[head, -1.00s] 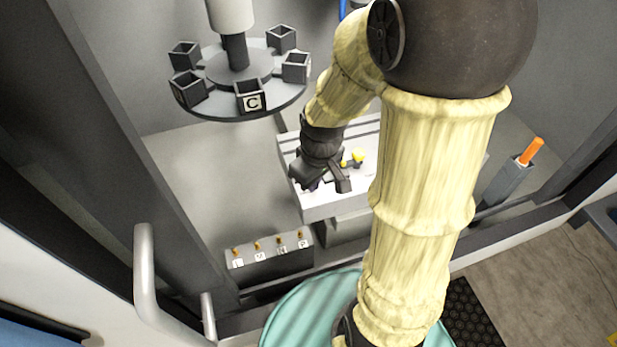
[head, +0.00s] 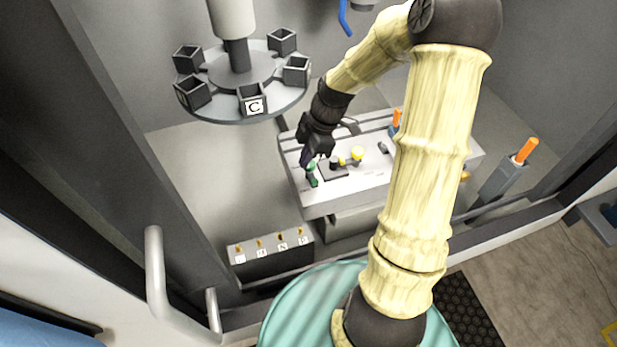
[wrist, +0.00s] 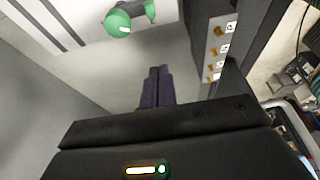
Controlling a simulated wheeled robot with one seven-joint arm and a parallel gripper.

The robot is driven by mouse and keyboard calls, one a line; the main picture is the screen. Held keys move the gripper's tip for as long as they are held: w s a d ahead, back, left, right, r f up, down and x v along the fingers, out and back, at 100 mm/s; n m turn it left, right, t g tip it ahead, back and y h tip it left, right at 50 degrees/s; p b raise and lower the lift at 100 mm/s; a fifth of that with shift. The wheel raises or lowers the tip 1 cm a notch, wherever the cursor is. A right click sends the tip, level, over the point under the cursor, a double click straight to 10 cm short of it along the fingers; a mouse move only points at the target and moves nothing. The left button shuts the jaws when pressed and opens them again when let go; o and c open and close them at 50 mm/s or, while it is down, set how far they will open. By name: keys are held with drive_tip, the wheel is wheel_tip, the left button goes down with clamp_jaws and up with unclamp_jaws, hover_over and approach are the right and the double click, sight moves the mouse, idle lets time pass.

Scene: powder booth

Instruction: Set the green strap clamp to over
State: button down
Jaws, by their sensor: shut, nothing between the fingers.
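The green strap clamp (head: 312,177) is on the left end of the grey slotted table (head: 335,207). My gripper (head: 305,160) is at the left end of the table, just above and behind the clamp in the head view. In the wrist view my gripper's dark fingers (wrist: 156,88) are together and empty, apart from the clamp. Which way the strap is set is hard to tell.
A yellow knob (head: 357,153) and an orange-handled part (head: 396,120) are on the table to the right. A carousel of square cups (head: 250,80) hangs behind left. A grey block with labelled pegs (head: 270,260) stands in front left. An orange-topped post (head: 508,175) stands at right.

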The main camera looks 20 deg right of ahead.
sight(311, 176)
drive_tip(key=f+p, duration=0.1)
drive_tip(key=f, duration=0.2)
drive_tip(key=f+p, duration=0.2)
drive_tip(key=f, duration=0.1)
drive_tip(key=f+p, duration=0.2)
drive_tip(key=f, duration=0.1)
drive_tip(key=shift+d+f, duration=0.15)
drive_tip(key=shift+d, duration=0.25)
drive_tip(key=shift+f, duration=0.1)
